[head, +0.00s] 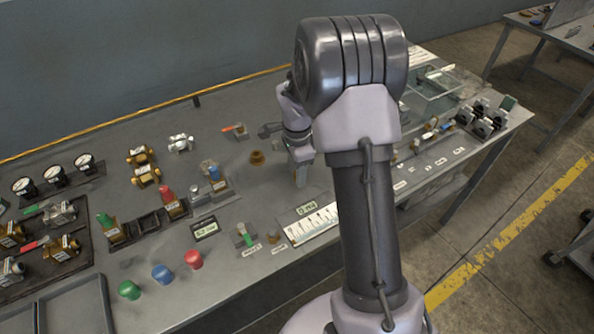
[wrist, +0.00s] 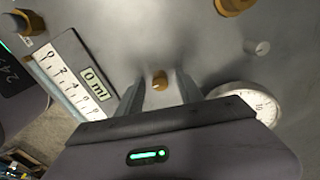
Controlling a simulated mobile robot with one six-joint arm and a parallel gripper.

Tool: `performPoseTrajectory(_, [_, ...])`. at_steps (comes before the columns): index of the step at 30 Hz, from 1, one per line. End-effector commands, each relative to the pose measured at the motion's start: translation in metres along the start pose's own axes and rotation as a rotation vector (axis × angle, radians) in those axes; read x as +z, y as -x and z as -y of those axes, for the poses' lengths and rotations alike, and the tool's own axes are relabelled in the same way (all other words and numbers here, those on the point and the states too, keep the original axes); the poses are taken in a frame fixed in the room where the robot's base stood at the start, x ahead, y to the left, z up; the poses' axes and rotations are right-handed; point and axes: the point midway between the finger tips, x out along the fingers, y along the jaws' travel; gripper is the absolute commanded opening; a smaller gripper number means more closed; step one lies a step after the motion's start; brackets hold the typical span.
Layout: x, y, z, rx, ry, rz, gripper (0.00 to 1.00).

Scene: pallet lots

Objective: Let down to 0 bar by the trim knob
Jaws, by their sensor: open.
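In the wrist view my gripper (wrist: 160,78) is open, and a small brass-coloured knob (wrist: 160,82) shows between its two fingers. The fingers look apart from it; I cannot tell the height gap. This may be the trim knob; no label on it is readable. A round white dial gauge (wrist: 245,100) lies just right of the gripper, partly hidden by it, and its needle reading is not clear. In the head view my gripper (head: 300,174) points down over the table's middle; the knob and that gauge are hidden behind my arm there.
A white scale board (wrist: 68,75) with a "0 ml" label lies left of the gripper. A small pale peg (wrist: 257,47) and a brass fitting (wrist: 232,6) stand beyond. In the head view, several dial gauges (head: 53,175), valves (head: 145,175) and coloured caps (head: 193,259) fill the left side.

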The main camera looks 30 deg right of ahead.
Motion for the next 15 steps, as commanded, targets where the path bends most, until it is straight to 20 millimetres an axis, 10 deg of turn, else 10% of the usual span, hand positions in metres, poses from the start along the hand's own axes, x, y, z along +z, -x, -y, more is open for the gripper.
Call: performPoseTrajectory(15, [0.000,0.141,0.001,-0.003,-0.001,0.000,0.43])
